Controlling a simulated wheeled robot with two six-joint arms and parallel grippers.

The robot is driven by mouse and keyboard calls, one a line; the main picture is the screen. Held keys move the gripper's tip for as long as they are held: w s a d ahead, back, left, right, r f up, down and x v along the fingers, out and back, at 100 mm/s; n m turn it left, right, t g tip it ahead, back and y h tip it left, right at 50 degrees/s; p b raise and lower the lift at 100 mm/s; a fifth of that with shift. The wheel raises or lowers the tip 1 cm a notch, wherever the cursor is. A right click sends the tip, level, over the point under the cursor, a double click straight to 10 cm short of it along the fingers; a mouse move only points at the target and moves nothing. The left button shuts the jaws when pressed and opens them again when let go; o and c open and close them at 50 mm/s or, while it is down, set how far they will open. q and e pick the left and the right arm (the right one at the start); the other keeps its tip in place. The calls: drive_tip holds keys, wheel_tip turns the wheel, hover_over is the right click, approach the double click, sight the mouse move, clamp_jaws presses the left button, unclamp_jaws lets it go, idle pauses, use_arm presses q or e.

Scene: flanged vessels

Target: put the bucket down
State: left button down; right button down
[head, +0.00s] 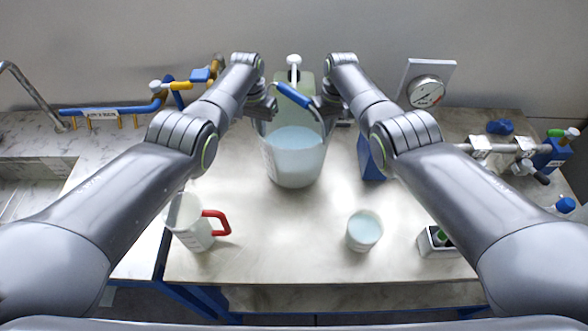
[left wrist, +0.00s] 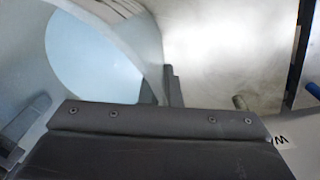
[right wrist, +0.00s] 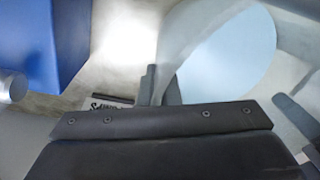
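The bucket (head: 294,162) is translucent and upright at the middle of the table, with pale blue liquid inside and a blue grip on its raised handle (head: 294,96). Its base appears to rest on the tabletop. My left gripper (head: 266,106) is at the left of its rim and my right gripper (head: 324,104) at the right.
A white jug (head: 190,228) with a red handle stands front left. A small cup (head: 364,231) of pale liquid stands front right. A blue block (head: 371,160) is just right of the bucket. A gauge (head: 426,91) and pipes (head: 500,149) are at the right. The front middle is clear.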

use_arm(q)
drive_tip(key=shift+d+f+b, duration=0.15)
drive_tip(key=shift+f+b, duration=0.45)
use_arm(e)
drive_tip(key=shift+w+a+f, duration=0.1)
drive_tip(key=shift+f, duration=0.45)
use_arm(q)
drive_tip(key=c, duration=2.1)
unclamp_jaws()
drive_tip(key=shift+f, duration=0.25)
use_arm(e)
drive_tip(key=c, duration=2.1)
unclamp_jaws()
drive_tip(key=shift+f, duration=0.25)
use_arm(q)
drive_tip(key=o, duration=0.5)
drive_tip(key=shift+s+r, duration=0.15)
drive_tip(key=shift+r, duration=0.05)
drive_tip(key=shift+c, duration=0.2)
use_arm(e)
drive_tip(key=o, duration=0.5)
drive_tip(key=shift+s+r, duration=0.2)
drive_tip(key=shift+s, duration=0.05)
drive_tip(key=shift+c, duration=0.2)
use_arm(q)
drive_tip(key=shift+s+r, duration=0.1)
use_arm(e)
drive_tip(key=shift+s, duration=0.1)
